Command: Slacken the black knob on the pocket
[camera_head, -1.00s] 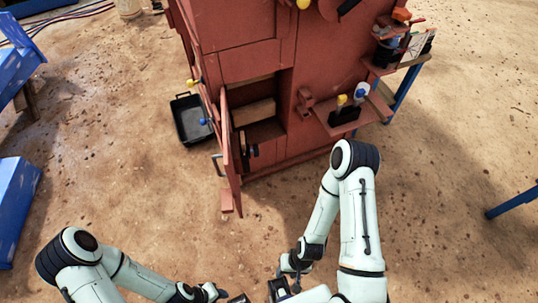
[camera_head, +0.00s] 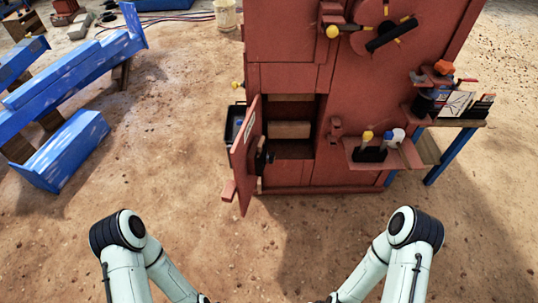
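The red crusher housing (camera_head: 285,48) stands ahead with its small door (camera_head: 245,148) swung open to the left. A black knob-like part (camera_head: 264,157) shows at the inner side of the door, by the lower part of the open compartment (camera_head: 292,149). It is small, and I cannot tell whether it is tight or loose. My two arms come up from the bottom edge, left and right, well short of the housing. Their forearms run down toward the bottom middle, and both grippers are cut off by the picture's edge.
A red shelf (camera_head: 408,157) on the housing's right holds a yellow-topped and a blue-and-white item. A side table (camera_head: 432,150) stands beyond it. A black bin (camera_head: 235,112) sits behind the door. Blue beams (camera_head: 62,150) lie left. The sandy ground before the housing is clear.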

